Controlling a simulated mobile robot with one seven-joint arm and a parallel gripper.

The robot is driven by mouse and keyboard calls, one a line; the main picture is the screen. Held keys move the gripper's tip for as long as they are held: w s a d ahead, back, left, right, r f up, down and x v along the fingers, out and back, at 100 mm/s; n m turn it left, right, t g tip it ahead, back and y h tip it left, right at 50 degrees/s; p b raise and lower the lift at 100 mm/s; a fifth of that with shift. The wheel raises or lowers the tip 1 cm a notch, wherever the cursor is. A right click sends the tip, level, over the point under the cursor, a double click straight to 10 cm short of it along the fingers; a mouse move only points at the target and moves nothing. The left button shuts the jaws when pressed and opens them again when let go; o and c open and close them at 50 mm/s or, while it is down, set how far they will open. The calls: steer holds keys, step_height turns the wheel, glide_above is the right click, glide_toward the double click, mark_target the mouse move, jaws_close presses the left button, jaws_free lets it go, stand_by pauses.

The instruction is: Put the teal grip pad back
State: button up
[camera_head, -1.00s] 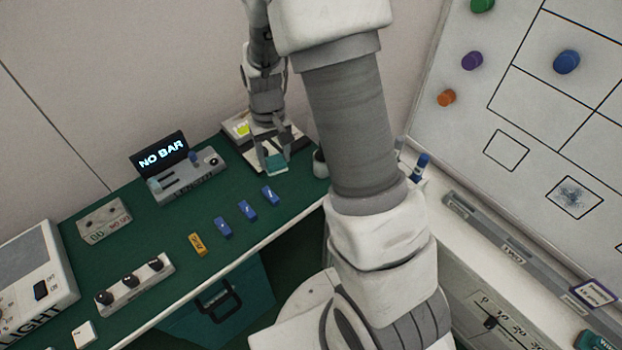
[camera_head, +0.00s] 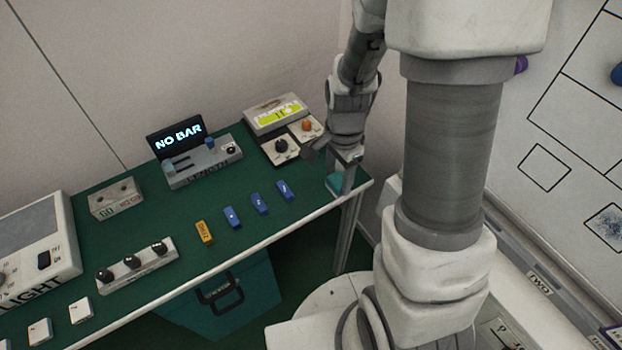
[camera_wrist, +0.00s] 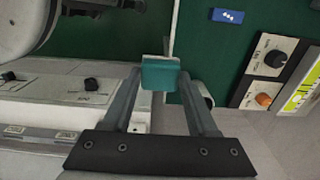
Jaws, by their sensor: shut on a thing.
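The teal grip pad (camera_head: 335,184) is held between the fingers of my gripper (camera_head: 338,172), near the right end of the green bench. In the wrist view the teal pad (camera_wrist: 160,75) sits between the two finger tips of my gripper (camera_wrist: 160,82), which is shut on it. There it overlaps the bench's pale edge; I cannot tell how high above the surface it is. The place where the pad belongs cannot be made out.
On the green bench (camera_head: 185,245) stand several blue bars (camera_head: 259,204), an orange bar (camera_head: 204,232), the length gauge (camera_head: 203,167) showing NO BAR, and a knob panel (camera_head: 283,147). A whiteboard (camera_head: 575,120) is at right. A teal bin (camera_head: 235,290) stands below.

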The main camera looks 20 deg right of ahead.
steer(key=w+a+f, duration=0.1)
steer(key=w+f, duration=0.1)
steer(key=w, duration=0.1)
steer(key=w+a+f, duration=0.1)
steer(key=w+f, duration=0.1)
steer(key=w, duration=0.1)
steer(key=w+a+f, duration=0.1)
steer(key=w+f, duration=0.1)
steer(key=w, duration=0.2)
steer(key=shift+a+f, duration=0.2)
steer(key=shift+a, duration=0.05)
steer(key=shift+f+b, duration=0.45)
steer(key=shift+f, duration=1.5)
steer(key=shift+f, duration=0.15)
steer(key=o, duration=1.2)
